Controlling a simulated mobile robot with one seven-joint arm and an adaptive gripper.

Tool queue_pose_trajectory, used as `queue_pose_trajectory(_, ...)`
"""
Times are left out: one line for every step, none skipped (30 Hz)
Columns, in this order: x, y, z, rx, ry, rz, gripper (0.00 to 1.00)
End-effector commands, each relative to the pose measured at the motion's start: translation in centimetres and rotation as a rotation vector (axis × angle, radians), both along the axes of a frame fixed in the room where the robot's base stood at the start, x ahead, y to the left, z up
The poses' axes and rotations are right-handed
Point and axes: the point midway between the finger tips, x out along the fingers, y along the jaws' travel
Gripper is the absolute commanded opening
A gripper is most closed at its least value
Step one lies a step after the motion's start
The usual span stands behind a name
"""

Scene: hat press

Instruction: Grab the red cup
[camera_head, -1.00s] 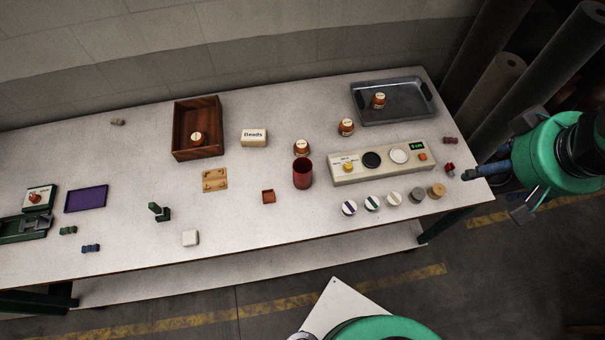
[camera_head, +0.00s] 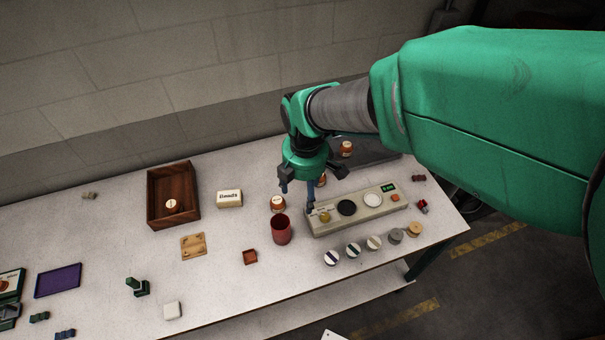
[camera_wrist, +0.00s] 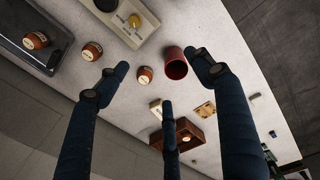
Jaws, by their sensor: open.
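The red cup (camera_head: 281,231) stands upright on the white table, near the left end of the grey button panel. It also shows in the wrist view (camera_wrist: 175,66), close to the tip of the right-hand finger. My gripper (camera_head: 305,200) hangs over the table behind and right of the cup, near the panel's left end. In the wrist view my gripper (camera_wrist: 160,85) has its three dark blue fingers spread wide with nothing between them. The cup is apart from the fingers as far as I can tell.
A wooden box (camera_head: 194,190) stands further left.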

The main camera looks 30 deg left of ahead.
Motion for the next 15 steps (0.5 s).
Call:
queue_pose_trajectory(-0.9,1.6,-1.3,-0.014,0.009,0.072,0.67)
queue_pose_trajectory(-1.4,2.3,-2.0,-0.021,0.014,0.111,0.67)
queue_pose_trajectory(-1.9,3.2,-2.8,-0.027,0.017,0.158,0.67)
queue_pose_trajectory(-2.3,3.8,-3.3,-0.032,0.021,0.19,0.67)
queue_pose_trajectory(-2.6,4.2,-3.8,-0.036,0.023,0.218,0.67)
queue_pose_trajectory(-3.0,4.8,-4.3,-0.04,0.026,0.25,0.67)
queue_pose_trajectory(-3.2,5.2,-4.7,-0.043,0.028,0.27,0.67)
queue_pose_trajectory(-3.4,5.4,-5.0,-0.045,0.03,0.286,0.67)
queue_pose_trajectory(-3.6,5.7,-5.3,-0.048,0.031,0.304,0.67)
queue_pose_trajectory(-3.7,5.9,-5.4,-0.049,0.032,0.313,0.67)
queue_pose_trajectory(-3.8,6.0,-5.5,-0.05,0.032,0.319,0.67)
queue_pose_trajectory(-3.9,6.1,-5.6,-0.049,0.032,0.325,0.67)
queue_pose_trajectory(-3.9,6.1,-5.6,-0.049,0.032,0.327,0.67)
queue_pose_trajectory(-3.9,6.1,-5.6,-0.049,0.032,0.328,0.67)
queue_pose_trajectory(-3.9,6.1,-5.6,-0.049,0.032,0.328,0.67)
